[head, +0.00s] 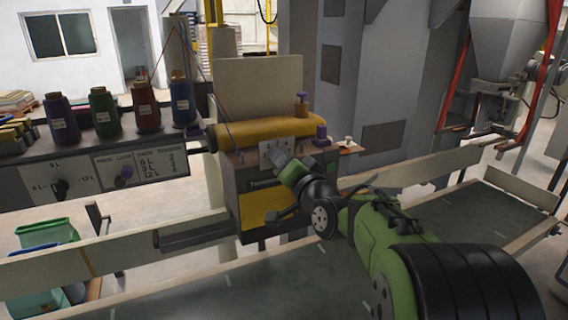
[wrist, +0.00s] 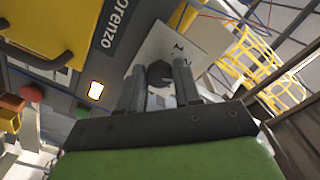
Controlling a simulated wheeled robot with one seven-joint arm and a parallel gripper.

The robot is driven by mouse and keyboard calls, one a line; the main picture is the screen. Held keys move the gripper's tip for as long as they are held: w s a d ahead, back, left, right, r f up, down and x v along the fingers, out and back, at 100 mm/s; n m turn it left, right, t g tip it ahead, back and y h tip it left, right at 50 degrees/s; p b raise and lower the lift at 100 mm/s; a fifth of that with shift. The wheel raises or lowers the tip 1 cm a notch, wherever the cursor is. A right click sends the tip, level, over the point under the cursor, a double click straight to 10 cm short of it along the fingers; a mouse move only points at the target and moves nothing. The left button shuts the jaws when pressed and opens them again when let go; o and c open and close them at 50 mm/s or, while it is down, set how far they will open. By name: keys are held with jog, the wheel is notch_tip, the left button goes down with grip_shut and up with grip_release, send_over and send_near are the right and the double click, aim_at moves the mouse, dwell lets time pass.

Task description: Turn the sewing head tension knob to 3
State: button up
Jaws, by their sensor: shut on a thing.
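The sewing head (head: 262,180) is a grey and yellow box standing behind the conveyor. Its white dial plate (head: 266,152) faces me and also shows tilted in the wrist view (wrist: 195,42), with a few dark marks. The dark tension knob (wrist: 159,71) sits on that plate between my fingers. My gripper (head: 277,160) reaches the front of the sewing head, and its two fingers (wrist: 160,84) are shut on the knob. The fingers hide the knob in the head view and part of it in the wrist view. I cannot tell which number the knob points to.
A panel with a black selector knob (head: 61,187) and a label reading 8 L, 9 L, 12 L (head: 160,163) stands left. Thread cones (head: 104,112) stand above it. A lit button (wrist: 96,90) and red button (wrist: 32,93) are near the gripper. Conveyor rails (head: 420,172) cross in front.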

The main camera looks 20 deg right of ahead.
jog(key=shift+m, duration=2.2)
jog(key=shift+p, duration=0.3)
jog(key=o, duration=1)
jog(key=shift+o, duration=0.2)
jog(key=s+b, duration=0.1)
jog(key=s, duration=1.4)
jog(key=shift+s, duration=0.4)
